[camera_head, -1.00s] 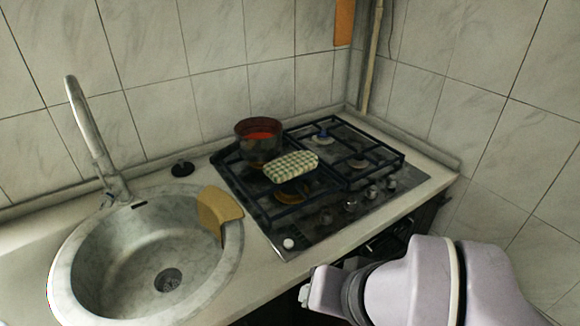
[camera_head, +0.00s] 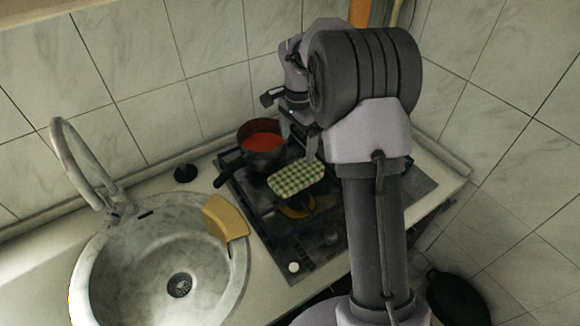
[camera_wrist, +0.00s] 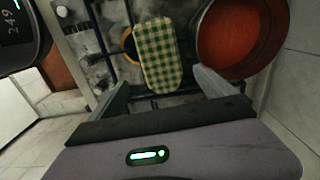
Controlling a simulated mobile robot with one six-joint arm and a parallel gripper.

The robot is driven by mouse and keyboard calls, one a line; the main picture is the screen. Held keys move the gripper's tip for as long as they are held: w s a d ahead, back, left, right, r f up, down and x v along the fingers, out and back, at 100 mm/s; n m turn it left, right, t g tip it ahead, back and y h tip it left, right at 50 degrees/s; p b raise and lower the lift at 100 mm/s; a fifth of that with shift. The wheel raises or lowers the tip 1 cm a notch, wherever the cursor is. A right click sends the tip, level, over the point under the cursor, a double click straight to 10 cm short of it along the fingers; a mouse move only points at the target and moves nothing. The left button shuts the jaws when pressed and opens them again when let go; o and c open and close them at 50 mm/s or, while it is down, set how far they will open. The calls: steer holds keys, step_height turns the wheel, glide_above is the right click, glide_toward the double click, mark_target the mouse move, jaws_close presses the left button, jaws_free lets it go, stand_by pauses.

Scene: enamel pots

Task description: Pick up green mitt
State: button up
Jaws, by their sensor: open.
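The green mitt (camera_head: 296,178) is a flat, rounded pad with green and white checks. It lies on the stove grate beside the pot, and it also shows in the wrist view (camera_wrist: 157,52). My gripper (camera_wrist: 163,83) is open and empty, with its two fingers spread on either side of the mitt's near end in the wrist view. In the head view my gripper (camera_head: 296,140) is above the back of the stove, close to the pot and mitt. My arm hides the right part of the stove.
A yellow pad (camera_head: 225,217) hangs over the rim of the round sink (camera_head: 92,285). Tiled walls (camera_head: 205,40) close in the back and right. Stove knobs (camera_wrist: 82,27) show in the wrist view.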

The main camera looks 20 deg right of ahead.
steer(key=b, duration=0.2)
glide_above(297, 174)
step_height(297, 174, down, 7)
steer(key=shift+w+r, duration=0.1)
step_height(297, 174, down, 6)
steer(key=shift+d+r+b, duration=0.1)
steer(key=shift+r+b, duration=0.05)
steer(key=shift+b, duration=0.9)
steer(key=shift+r, duration=0.1)
steer(key=c, duration=1)
